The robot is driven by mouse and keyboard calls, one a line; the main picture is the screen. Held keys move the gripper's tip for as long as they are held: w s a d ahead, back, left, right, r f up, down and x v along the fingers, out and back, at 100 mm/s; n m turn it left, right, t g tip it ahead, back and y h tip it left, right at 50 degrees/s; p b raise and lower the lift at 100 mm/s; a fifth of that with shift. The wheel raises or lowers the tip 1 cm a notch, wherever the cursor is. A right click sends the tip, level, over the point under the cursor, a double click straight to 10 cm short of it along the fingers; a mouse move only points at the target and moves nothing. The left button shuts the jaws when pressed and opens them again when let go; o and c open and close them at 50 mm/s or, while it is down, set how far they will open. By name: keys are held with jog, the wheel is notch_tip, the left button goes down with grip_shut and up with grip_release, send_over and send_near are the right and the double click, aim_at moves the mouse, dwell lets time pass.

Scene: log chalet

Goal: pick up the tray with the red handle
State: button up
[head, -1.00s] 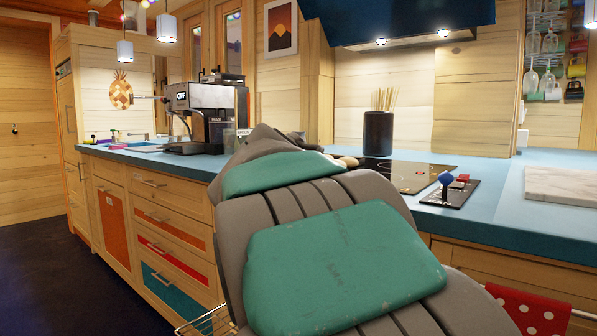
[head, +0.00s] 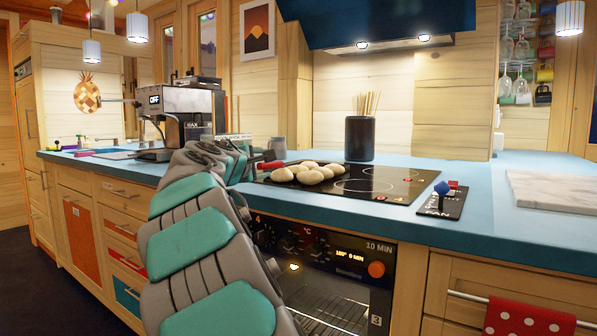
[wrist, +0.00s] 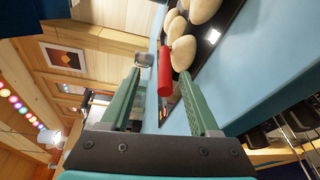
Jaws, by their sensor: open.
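The tray's red handle (head: 271,165) sticks out to the left from a group of pale round buns (head: 308,173) at the cooktop's left end. The tray's dark base cannot be told apart from the black glass under the buns. In the wrist view the red handle (wrist: 165,72) appears between the two green fingers, next to the buns (wrist: 182,45). My gripper (head: 240,160) is open, left of the handle at about counter height. Its fingers (wrist: 162,82) hold nothing. I cannot tell how far the handle reaches between them.
The black cooktop (head: 385,185) lies in the blue counter (head: 470,222), above an oven (head: 325,285). A grey mug (head: 278,146) and a dark utensil pot (head: 360,138) stand behind. A coffee machine (head: 180,115) stands at left. A fan control panel (head: 442,200) lies right.

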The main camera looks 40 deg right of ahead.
aim_at(276, 164)
jog(key=shift+s+f+x, duration=0.1)
jog(key=shift+x, duration=1.2)
jog(key=shift+s+f+x, duration=0.15)
jog(key=shift+x, duration=1.15)
jog(key=shift+s+f+x, duration=0.1)
jog(key=shift+x, duration=1.15)
jog(key=shift+d, duration=0.15)
grip_shut()
jog(key=shift+r, duration=0.1)
